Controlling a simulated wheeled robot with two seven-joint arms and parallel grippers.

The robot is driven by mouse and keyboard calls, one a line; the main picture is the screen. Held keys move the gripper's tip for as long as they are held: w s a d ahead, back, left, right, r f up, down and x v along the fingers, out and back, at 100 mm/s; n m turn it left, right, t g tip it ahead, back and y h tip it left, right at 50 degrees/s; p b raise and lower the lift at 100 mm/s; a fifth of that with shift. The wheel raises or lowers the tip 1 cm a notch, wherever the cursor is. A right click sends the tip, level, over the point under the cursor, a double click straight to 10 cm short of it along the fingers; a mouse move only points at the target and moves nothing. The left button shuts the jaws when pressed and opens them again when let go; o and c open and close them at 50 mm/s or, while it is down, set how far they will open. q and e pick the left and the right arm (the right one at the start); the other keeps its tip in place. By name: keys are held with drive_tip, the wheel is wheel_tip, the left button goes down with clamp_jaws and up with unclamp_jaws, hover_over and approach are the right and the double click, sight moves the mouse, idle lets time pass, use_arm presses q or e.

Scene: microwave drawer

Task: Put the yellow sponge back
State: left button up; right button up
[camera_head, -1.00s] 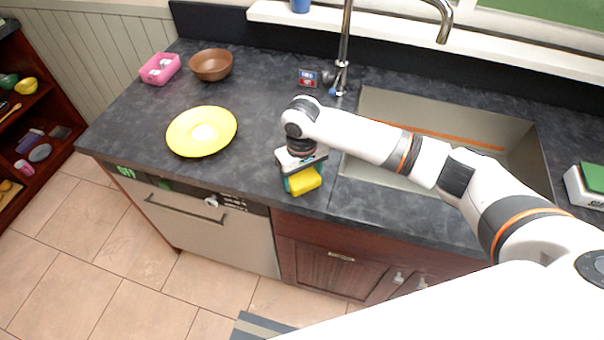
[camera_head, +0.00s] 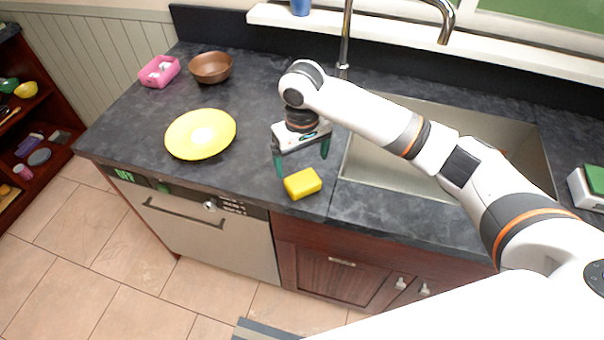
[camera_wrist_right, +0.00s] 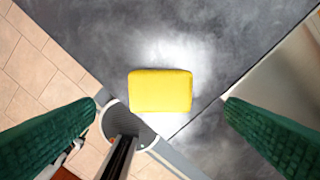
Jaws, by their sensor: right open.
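The yellow sponge (camera_head: 303,183) lies on the dark countertop near its front edge, left of the sink. It also shows in the right wrist view (camera_wrist_right: 160,91), between and beyond the two green fingers. My right gripper (camera_head: 302,173) is open and empty just above and behind the sponge, its fingers spread wider than the sponge. In the right wrist view the right gripper's fingers (camera_wrist_right: 160,118) stand apart on both sides, not touching the sponge. My left gripper is not in view.
The sink (camera_head: 400,184) is to the right, with a faucet (camera_head: 346,40) behind. A yellow plate (camera_head: 201,134), a brown bowl (camera_head: 211,67) and a pink container (camera_head: 159,71) stand on the left counter. A green-topped item (camera_head: 592,180) sits at far right.

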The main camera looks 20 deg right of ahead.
sight(302, 179)
drive_tip(key=shift+r, duration=2.25)
